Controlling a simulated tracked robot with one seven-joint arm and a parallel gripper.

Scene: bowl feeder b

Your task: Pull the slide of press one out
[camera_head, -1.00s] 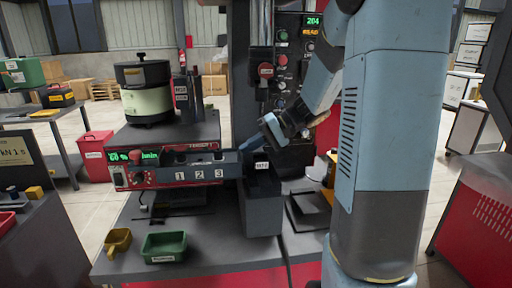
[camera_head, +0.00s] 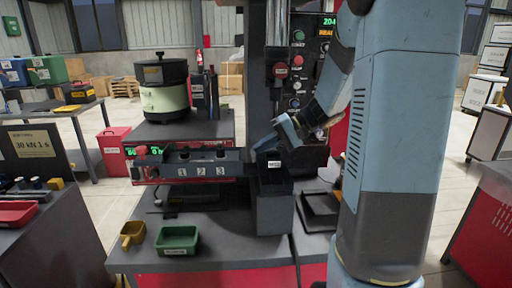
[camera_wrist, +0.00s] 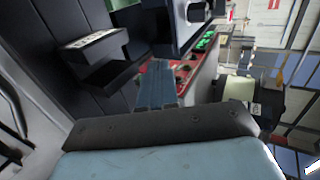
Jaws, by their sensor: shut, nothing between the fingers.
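Press one appears to be the dark upright machine (camera_head: 265,60) in the middle of the head view, with a control panel on its right side. A dark block with a white label (camera_head: 274,164) sits low at its front, and it seems to show in the wrist view as a dark labelled ledge (camera_wrist: 95,42). I cannot tell for certain which part is the slide. My gripper (camera_head: 288,132) is just above and beside this block, pointing down-left. In the wrist view its blue-grey fingers (camera_wrist: 157,85) are shut and empty, apart from the ledge.
A long control bar numbered 1, 2, 3 (camera_head: 200,171) with a red knob lies left of the press. Behind it stands a bowl feeder (camera_head: 163,95). A green tray (camera_head: 177,240) and a yellow scoop (camera_head: 132,233) lie on the front left of the bench.

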